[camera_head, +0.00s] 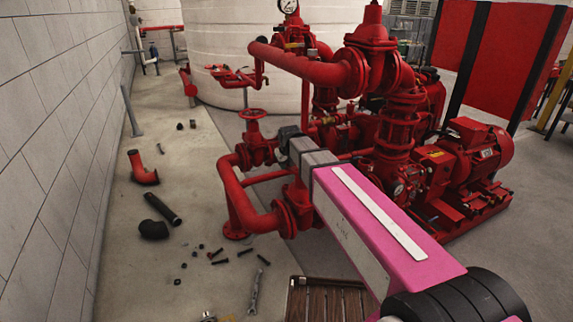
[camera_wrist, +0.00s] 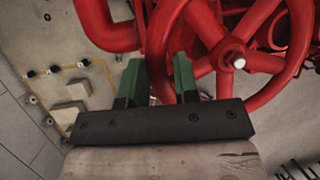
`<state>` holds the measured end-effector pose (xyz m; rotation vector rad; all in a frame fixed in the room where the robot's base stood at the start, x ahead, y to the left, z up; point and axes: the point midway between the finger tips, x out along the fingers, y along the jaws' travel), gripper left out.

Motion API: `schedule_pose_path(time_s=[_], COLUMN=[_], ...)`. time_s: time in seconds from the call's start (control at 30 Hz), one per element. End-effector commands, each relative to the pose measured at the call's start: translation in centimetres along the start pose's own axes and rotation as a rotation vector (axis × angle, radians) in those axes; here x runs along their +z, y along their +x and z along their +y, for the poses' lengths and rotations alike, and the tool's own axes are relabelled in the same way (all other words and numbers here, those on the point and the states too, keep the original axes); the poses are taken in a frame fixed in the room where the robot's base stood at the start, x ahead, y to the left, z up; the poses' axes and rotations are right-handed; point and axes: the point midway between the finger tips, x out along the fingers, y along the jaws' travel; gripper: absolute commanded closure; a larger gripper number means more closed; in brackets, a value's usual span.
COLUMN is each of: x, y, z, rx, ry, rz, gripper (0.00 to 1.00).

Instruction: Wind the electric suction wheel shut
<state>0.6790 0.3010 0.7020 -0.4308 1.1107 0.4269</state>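A red spoked handwheel (camera_wrist: 238,62) fills the upper right of the wrist view, with a pale-tipped hub. In the head view a red handwheel (camera_head: 252,114) sits on top of a valve on the red pipework; I cannot tell for sure that it is the same wheel. My gripper (camera_wrist: 158,80) has two green fingers that stand apart. The left part of the wheel's rim shows in the gap between them; I cannot tell whether either finger touches it. In the head view my gripper (camera_head: 285,136) is just right of the valve, its fingertips small and dark.
Red pipes (camera_head: 250,215) and the pump's red motor (camera_head: 478,148) crowd around my arm. A white tank (camera_head: 235,50) stands behind. A red elbow (camera_head: 142,170), a black pipe (camera_head: 162,208), a wrench (camera_head: 255,292) and several bolts lie on the floor. A slatted wooden pallet (camera_head: 298,300) is at the bottom.

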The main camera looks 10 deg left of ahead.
Motion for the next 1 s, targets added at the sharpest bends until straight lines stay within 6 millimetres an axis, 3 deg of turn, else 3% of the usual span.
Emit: schedule_pose_path(time_s=[0.6,1.0], x=[0.0,0.1], y=[-9.2,-10.5], z=[-0.1,-0.1], rx=[0.0,0.0], ry=[0.0,0.0], rz=[-0.002,0.0], gripper=[0.72,0.72])
